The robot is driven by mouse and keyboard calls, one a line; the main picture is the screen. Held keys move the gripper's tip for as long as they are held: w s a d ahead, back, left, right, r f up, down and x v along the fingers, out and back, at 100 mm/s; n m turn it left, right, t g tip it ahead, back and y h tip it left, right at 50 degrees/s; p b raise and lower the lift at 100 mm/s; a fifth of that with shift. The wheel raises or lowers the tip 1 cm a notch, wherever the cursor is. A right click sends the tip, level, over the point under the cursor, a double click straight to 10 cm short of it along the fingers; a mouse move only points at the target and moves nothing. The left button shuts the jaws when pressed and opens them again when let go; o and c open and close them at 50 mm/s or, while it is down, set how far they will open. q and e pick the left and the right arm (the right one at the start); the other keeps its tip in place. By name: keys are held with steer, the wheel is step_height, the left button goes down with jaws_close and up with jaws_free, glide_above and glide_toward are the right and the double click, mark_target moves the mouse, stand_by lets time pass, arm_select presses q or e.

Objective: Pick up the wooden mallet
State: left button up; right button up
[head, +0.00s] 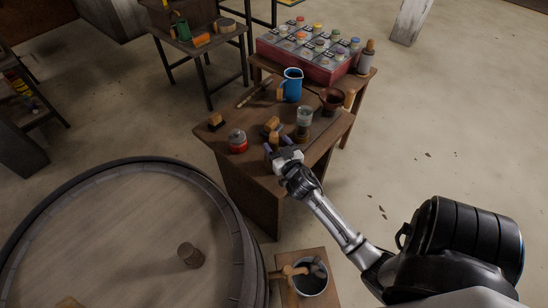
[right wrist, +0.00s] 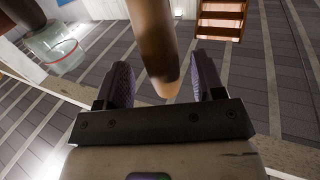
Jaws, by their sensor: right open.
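The wooden mallet (head: 271,125) appears as a brown wooden piece near the front of the small table, partly hidden by my right gripper. My right gripper (head: 277,146) is at the table's front edge, right beside it. In the right wrist view a brown rounded wooden shaft (right wrist: 153,40), seemingly the mallet's handle, points down between the two open fingers of the right gripper (right wrist: 163,85). A gap shows on each side of the shaft. My left gripper is not in view.
On the table (head: 330,132) stand a red-labelled jar (head: 238,141), a blue jug (head: 291,84), a glass (head: 304,116) and a dark red cup (head: 332,98). A large barrel (head: 236,225) stands at left front. A bucket (head: 309,284) stands at the bottom.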

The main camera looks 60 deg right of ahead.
steer(key=shift+x, duration=1.8)
steer(key=shift+a, duration=0.1)
steer(key=c, duration=1)
steer(key=shift+r, duration=0.1)
